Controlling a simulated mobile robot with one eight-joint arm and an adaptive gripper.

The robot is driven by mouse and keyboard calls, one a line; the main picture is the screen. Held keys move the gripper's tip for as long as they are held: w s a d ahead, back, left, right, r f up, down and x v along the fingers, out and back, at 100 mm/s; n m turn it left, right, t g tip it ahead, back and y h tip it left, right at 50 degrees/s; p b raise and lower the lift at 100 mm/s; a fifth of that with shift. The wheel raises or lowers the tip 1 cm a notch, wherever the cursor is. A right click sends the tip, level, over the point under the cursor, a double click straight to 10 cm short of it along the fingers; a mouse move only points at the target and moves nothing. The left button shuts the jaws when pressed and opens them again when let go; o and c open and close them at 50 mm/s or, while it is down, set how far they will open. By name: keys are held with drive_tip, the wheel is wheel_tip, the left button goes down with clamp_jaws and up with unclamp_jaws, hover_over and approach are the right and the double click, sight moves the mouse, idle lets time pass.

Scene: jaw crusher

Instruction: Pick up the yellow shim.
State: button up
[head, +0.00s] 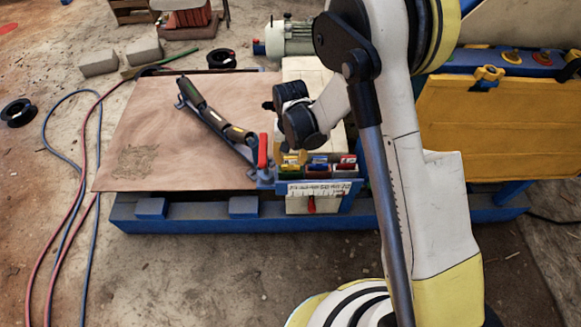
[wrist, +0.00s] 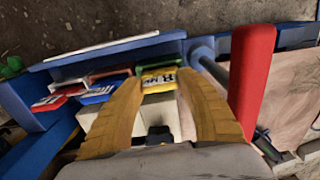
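The yellow shim (wrist: 159,79), with dark print on its edge, sits in the blue rack (wrist: 30,100), close beside the red lever (wrist: 251,75). In the wrist view my gripper (wrist: 160,84) is open, its two yellow-brown fingers pointing at the rack. The yellow shim shows between and just beyond the fingertips; I cannot tell whether they touch it. In the head view my fingers are hard to separate from the yellow pieces above the rack.
A white ruler strip (head: 318,188) runs along the rack's front. The red lever (head: 262,151) rises at the rack's left end. A black bar assembly (head: 215,118) lies on the brown board (head: 140,125). Hoses (head: 60,222) run along the floor at left.

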clamp_jaws()
